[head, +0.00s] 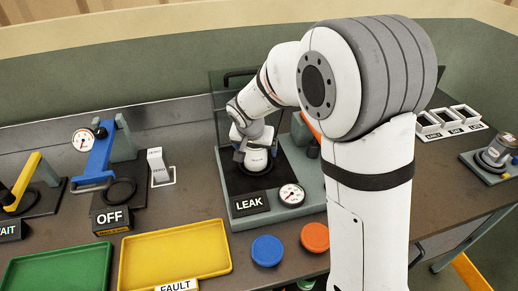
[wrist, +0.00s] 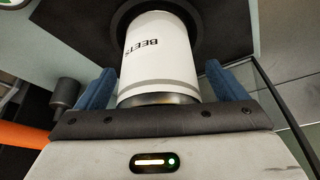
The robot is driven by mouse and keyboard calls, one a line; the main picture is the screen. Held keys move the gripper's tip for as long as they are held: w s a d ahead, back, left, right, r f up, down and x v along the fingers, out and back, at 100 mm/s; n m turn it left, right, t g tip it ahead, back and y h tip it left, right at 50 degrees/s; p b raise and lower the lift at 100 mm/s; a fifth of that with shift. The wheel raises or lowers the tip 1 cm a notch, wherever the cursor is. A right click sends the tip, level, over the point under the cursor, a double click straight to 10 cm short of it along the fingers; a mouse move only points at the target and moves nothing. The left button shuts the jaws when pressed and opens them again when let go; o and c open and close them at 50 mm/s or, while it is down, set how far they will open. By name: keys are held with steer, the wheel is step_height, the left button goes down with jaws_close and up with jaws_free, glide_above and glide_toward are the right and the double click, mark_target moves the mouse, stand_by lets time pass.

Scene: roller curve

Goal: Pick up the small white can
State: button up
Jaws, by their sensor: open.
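The small white can (wrist: 160,55), lettered "BEETS", stands in a dark round seat (wrist: 122,14) in the wrist view. In the head view the can (head: 257,160) is at the LEAK station, partly hidden by my gripper (head: 255,150). My gripper (wrist: 160,85) is open, with one blue finger on each side of the can. A gap shows between the can and each finger. The can's near metal rim is close to my palm; I cannot tell whether they touch.
The LEAK station (head: 233,209) has a gauge (head: 292,195) at its front and a clear panel behind. Blue (head: 267,250) and orange (head: 315,237) discs lie in front. Yellow (head: 175,252) and green (head: 58,272) trays lie to the left. An orange part (wrist: 22,135) is near my gripper's left side.

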steer(key=shift+f, duration=0.3)
steer(key=shift+c, duration=0.2)
steer(key=c, duration=1.2)
steer(key=shift+w, duration=0.1)
steer(key=shift+c, duration=1)
steer(key=shift+r, duration=0.15)
